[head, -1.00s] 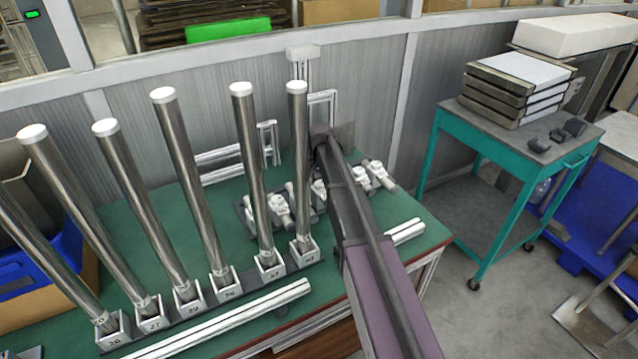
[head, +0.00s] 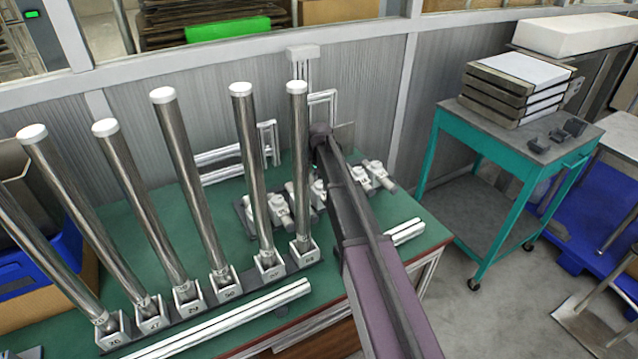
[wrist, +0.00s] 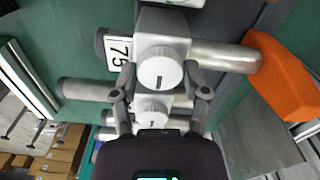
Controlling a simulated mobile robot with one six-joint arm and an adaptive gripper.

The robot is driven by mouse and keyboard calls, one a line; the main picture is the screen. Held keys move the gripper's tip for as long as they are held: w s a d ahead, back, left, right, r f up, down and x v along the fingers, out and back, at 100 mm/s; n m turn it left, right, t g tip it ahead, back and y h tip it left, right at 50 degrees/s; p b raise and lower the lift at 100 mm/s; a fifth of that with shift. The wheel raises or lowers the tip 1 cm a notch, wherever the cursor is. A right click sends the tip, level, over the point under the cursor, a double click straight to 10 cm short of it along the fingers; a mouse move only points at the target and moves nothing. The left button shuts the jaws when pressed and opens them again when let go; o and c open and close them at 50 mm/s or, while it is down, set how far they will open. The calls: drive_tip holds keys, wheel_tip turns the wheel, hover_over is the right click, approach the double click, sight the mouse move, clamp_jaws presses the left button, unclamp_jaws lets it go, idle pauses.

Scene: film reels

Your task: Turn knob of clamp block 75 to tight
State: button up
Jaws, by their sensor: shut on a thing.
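Clamp block 75 (wrist: 165,22) is a pale block on a metal rod in the wrist view, with a tag (wrist: 118,49) reading 75. Its round white knob (wrist: 158,67) faces the camera, with a short dark mark lying along the picture's vertical near the lower rim. My gripper (wrist: 160,75) has a fingertip at each side of this knob and is shut on it. A second white knob (wrist: 152,109) shows below, between the fingers. In the head view my arm hides the gripper and part of the clamp row.
An orange piece (wrist: 282,75) is close to the rod's right end. In the head view, tall steel posts (head: 185,180) stand in a row left of my arm. White bars (head: 225,322) lie at the green table's (head: 430,232) front. A teal cart (head: 510,190) stands to the right.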

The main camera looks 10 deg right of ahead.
drive_tip(key=shift+s, duration=0.2)
drive_tip(key=o, duration=1.1)
drive_tip(key=shift+o, duration=0.2)
drive_tip(key=shift+w, duration=0.1)
drive_tip(key=shift+r, duration=0.1)
drive_tip(key=shift+d+r, duration=0.15)
drive_tip(key=s+r+n+p, duration=0.2)
drive_tip(key=s+n, duration=0.4)
drive_tip(key=s, duration=0.8)
drive_tip(key=s+r+n+p, duration=0.3)
drive_tip(key=s+n, duration=0.3)
drive_tip(key=s, duration=0.9)
drive_tip(key=shift+a+r+p, duration=0.15)
drive_tip(key=shift+a+p, duration=0.1)
drive_tip(key=shift+p, duration=0.1)
drive_tip(key=shift+s, duration=0.1)
